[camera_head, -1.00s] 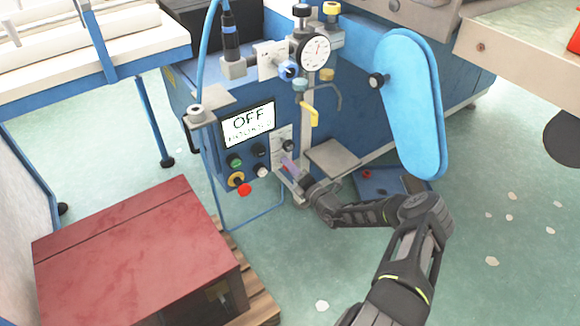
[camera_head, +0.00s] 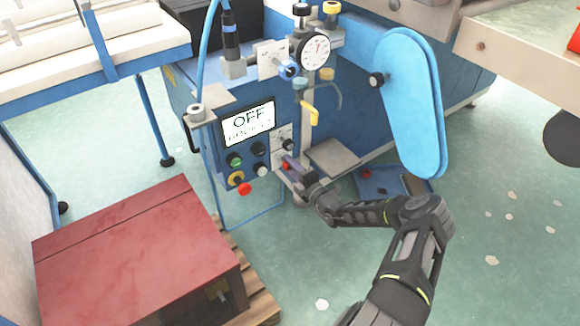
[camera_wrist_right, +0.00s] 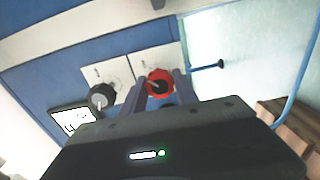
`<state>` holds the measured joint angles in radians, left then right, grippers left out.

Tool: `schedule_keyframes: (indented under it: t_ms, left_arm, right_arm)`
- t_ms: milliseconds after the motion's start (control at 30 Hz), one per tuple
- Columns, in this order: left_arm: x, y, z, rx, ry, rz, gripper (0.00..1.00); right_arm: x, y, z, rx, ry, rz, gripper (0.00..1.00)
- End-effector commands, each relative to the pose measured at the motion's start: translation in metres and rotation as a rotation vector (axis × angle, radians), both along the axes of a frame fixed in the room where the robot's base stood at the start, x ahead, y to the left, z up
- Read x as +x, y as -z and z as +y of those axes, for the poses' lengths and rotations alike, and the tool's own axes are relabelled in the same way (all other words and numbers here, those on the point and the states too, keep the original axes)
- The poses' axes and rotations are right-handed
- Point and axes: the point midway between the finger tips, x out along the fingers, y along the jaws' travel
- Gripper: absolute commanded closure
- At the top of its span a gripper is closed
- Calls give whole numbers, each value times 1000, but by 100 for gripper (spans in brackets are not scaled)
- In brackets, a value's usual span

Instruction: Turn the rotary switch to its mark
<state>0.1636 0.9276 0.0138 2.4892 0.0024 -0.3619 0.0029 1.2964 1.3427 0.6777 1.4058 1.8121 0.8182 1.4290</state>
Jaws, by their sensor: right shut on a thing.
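The control panel on the blue machine carries a red rotary knob (camera_head: 285,166) low on its right side. My right gripper (camera_head: 289,165) reaches it from the right and is shut on it. In the right wrist view the red knob (camera_wrist_right: 157,81), with a dark centre, sits between the two finger tips, in front of a pale plate. A black knob (camera_head: 288,145) is just above it on its own pale plate; it also shows in the right wrist view (camera_wrist_right: 102,97). The knob's mark is too small to make out. My left gripper is not in view.
The display (camera_head: 248,122) reads OFF above a smaller, unclear line. Several buttons (camera_head: 240,170) lie left of the gripper. A grey ledge (camera_head: 332,157) and a blue guard (camera_head: 412,105) are to the right. A red-topped box (camera_head: 130,245) stands at lower left.

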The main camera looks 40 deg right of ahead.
Motion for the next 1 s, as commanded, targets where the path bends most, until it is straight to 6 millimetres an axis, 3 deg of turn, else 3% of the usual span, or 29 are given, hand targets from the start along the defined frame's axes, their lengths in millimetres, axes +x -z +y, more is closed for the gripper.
schedule_keyframes:
  t_ms: [100, 133, 367, 733, 1000]
  left_arm:
    - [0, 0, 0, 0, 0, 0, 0]
    - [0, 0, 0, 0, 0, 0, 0]
    - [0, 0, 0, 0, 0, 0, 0]
    - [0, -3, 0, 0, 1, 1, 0]
    - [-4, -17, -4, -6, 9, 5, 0]
  right_arm:
    - [0, 1, 0, 3, 2, 1, 100]
    - [0, 1, 0, 3, 2, 1, 62]
    - [0, 0, 0, 1, 1, 0, 43]
    - [-6, -1, -1, 0, 1, 1, 43]
    - [-44, -2, 0, 1, 2, 3, 43]
